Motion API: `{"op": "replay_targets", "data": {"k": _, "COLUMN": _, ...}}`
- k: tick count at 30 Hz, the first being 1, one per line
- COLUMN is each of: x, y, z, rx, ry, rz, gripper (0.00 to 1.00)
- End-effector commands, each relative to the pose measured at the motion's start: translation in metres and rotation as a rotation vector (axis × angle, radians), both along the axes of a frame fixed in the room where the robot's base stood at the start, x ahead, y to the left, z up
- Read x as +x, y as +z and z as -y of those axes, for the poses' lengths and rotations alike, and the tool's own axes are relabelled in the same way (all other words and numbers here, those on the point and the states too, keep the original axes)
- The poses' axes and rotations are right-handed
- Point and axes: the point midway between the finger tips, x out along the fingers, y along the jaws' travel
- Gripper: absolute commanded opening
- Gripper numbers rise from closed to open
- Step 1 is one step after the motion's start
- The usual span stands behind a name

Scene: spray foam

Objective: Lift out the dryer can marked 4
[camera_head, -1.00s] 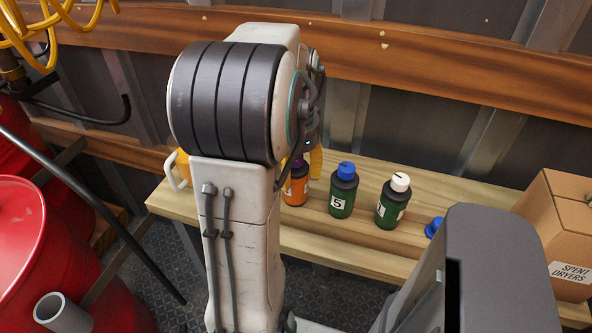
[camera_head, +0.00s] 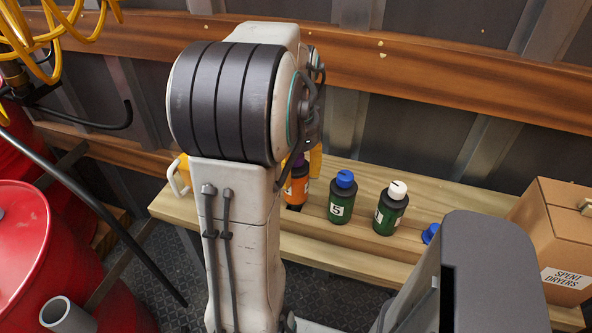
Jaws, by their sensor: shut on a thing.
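An orange can (camera_head: 298,188) with a purple cap is partly hidden behind my arm at the bench. Its white label is cut off, so I cannot read the number. My gripper (camera_head: 311,164) shows a yellow finger at the can's top; the rest is hidden by my arm. It is shut on the orange can. The can appears slightly raised, with a dark spot (camera_head: 293,208) below it. A green can marked 5 (camera_head: 341,201) with a blue cap stands to its right. A green can with a white cap (camera_head: 391,212) stands further right, its label turned partly away.
Another blue cap (camera_head: 430,233) shows behind my grey body part. A cardboard box marked SPENT DRYERS (camera_head: 563,235) stands at the right end of the wooden bench (camera_head: 330,252). Red drums (camera_head: 30,235) and yellow hoses (camera_head: 60,30) are at the left.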

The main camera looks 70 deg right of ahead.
Motion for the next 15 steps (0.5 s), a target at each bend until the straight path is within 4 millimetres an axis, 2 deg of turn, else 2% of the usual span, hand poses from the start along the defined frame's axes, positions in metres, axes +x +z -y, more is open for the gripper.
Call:
{"op": "replay_targets", "data": {"k": 1, "x": 0.000, "y": 0.008, "z": 0.000, "rx": -0.001, "ry": 0.000, "rz": 0.000, "gripper": 0.15}}
{"op": "replay_targets", "data": {"k": 15, "x": 0.000, "y": 0.040, "z": 0.001, "rx": -0.003, "ry": 0.000, "rz": 0.000, "gripper": 0.15}}
